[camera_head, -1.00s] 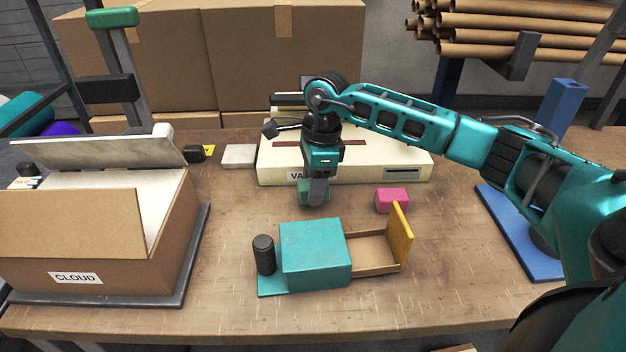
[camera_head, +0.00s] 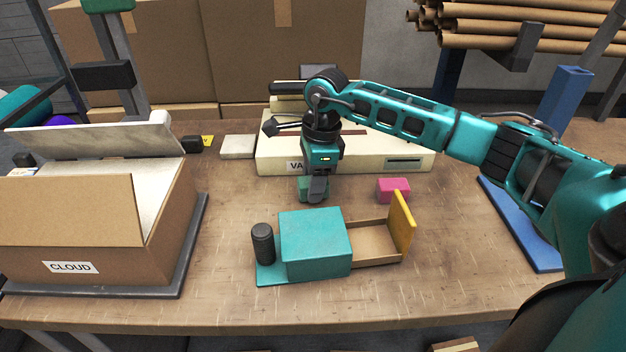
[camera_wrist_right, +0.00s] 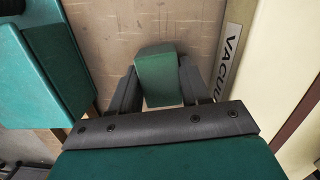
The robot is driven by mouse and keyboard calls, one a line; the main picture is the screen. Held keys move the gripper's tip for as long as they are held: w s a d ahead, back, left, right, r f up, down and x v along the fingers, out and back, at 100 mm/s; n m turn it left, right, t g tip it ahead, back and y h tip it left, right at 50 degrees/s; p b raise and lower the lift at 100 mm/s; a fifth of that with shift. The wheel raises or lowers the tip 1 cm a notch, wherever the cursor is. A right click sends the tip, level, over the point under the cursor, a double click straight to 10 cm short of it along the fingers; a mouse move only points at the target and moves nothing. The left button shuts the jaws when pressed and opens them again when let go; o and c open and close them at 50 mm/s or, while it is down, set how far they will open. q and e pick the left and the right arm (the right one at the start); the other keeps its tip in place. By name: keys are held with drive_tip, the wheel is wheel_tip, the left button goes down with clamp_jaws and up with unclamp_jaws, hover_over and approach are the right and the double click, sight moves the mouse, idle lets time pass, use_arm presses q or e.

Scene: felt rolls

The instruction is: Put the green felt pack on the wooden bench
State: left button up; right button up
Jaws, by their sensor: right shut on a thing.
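The green felt pack (camera_head: 306,188) is a small green block. My right gripper (camera_head: 316,192) is shut on it, in front of the cream vacuum machine and behind the teal box. In the right wrist view the green felt pack (camera_wrist_right: 158,78) sits between the two dark fingers of my right gripper (camera_wrist_right: 160,90). The wooden bench (camera_head: 225,255) is the broad brown top below it. Whether the pack touches the bench top is hard to tell. My left gripper does not show.
The teal box (camera_head: 315,243) with an open drawer (camera_head: 375,245) and a black cylinder (camera_head: 262,243) stands in front. A pink block (camera_head: 393,189) lies to the right. The vacuum machine (camera_head: 275,157) is behind. A CLOUD carton (camera_head: 60,225) stands at left. The bench's front strip is clear.

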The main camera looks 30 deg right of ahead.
drive_tip(key=shift+f, duration=0.3)
drive_tip(key=o, duration=1.3)
drive_tip(key=shift+o, duration=0.2)
wheel_tip(320, 180, up, 13)
drive_tip(key=d, duration=0.1)
drive_tip(key=shift+s+d+p, duration=0.25)
drive_tip(key=shift+p, duration=0.15)
